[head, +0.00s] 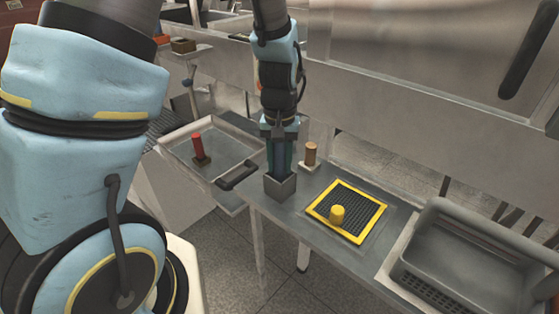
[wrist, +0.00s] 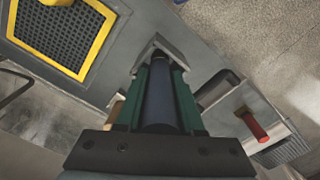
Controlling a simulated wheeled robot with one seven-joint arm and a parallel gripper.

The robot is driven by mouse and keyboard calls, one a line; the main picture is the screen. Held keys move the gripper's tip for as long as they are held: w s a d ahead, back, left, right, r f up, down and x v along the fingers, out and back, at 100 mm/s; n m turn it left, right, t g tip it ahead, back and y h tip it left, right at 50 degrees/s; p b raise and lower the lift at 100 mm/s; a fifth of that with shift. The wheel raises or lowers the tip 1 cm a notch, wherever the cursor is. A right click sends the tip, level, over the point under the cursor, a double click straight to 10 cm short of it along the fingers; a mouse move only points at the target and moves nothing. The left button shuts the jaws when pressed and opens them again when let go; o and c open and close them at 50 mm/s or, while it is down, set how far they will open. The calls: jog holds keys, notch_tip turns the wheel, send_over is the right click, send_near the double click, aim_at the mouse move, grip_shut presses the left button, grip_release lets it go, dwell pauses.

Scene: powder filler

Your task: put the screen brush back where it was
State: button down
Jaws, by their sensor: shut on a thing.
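My gripper (head: 280,168) points down at the left end of the grey bench, and its green fingers show in the wrist view (wrist: 160,72). It is shut on a dark blue-grey handle, which I take to be the screen brush (wrist: 159,105). The handle lies between the fingers, and its lower end is at the mouth of a square grey holder (head: 280,189). The holder also shows in the wrist view (wrist: 181,53). The brush's lower end is hidden, so I cannot tell how deep it sits. The fingers hide the brush in the head view.
A yellow-framed mesh screen (head: 375,227) with a yellow knob (head: 337,214) lies right of the holder. A brown cylinder (head: 310,153) stands close behind. A tray (head: 222,146) with a red-handled tool (head: 198,146) is at left. A grey bin (head: 470,240) stands at right.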

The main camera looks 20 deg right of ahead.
jog(key=shift+f, duration=0.2)
jog(key=c, duration=0.5)
grip_release()
notch_tip(320, 180, up, 12)
jog(key=shift+r+b, duration=0.15)
jog(key=shift+b, duration=0.5)
jog(key=a+f+n, duration=0.1)
jog(key=a, duration=0.7)
jog(key=w+a+f+n+t, duration=0.1)
jog(key=a, duration=0.8)
jog(key=a+f+n, duration=0.1)
jog(key=a+n, duration=0.1)
jog(key=a, duration=0.6)
jog(key=shift+w+a+f+t, duration=0.15)
jog(key=shift+w+t, duration=0.05)
jog(key=shift+t, duration=0.1)
